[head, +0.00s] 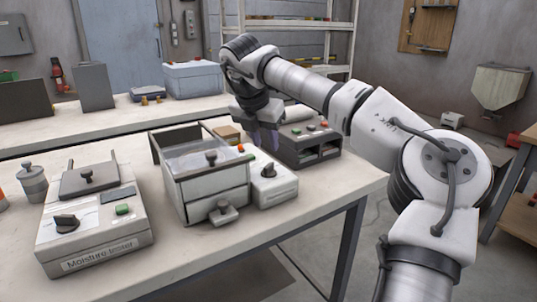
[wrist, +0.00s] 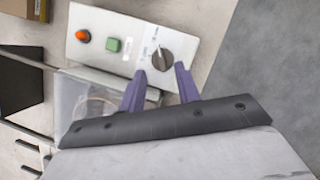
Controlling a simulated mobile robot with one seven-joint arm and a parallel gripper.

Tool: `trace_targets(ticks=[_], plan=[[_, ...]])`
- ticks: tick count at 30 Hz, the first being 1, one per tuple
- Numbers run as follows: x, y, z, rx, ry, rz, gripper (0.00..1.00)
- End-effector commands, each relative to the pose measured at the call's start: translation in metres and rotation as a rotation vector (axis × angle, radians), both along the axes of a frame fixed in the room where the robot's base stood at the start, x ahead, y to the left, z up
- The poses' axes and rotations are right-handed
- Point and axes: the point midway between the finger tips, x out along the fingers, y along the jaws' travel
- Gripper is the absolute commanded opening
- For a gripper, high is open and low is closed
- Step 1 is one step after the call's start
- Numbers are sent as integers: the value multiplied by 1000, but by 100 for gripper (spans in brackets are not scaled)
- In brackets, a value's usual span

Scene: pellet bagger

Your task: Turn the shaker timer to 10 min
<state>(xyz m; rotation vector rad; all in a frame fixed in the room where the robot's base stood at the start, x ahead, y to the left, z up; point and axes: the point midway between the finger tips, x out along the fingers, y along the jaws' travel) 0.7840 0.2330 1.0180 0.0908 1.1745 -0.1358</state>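The shaker timer is a dark round knob (wrist: 159,59) on a white control box (wrist: 100,22) with an orange lamp and a green button. In the head view the box (head: 275,190) stands beside the clear-sided shaker (head: 205,188), with the knob on its sloping face. My gripper (wrist: 161,72) is open and empty, its two purple fingers apart at the near edge of the knob in the wrist view. In the head view the gripper (head: 268,140) points down above and behind the box. Dial markings are too small to read, and I cannot tell whether the fingers touch the knob.
A moisture tester (head: 95,220) stands at the left of the bench. A dark device (head: 305,142) with several openings sits close behind the control box, near my gripper. The bench front at right is clear.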

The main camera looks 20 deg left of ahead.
Motion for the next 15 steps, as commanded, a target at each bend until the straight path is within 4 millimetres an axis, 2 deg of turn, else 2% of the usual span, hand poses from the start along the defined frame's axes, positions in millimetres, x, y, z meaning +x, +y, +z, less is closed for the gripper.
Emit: trace_targets(ticks=[1, 6, 10, 15], plan=[[-5, 1, 13, 1, -4, 1, 33], [-17, 3, 42, 3, -1, 1, 33], [-22, 4, 56, 2, -1, 0, 33], [-25, 4, 62, 1, 0, -1, 33]])
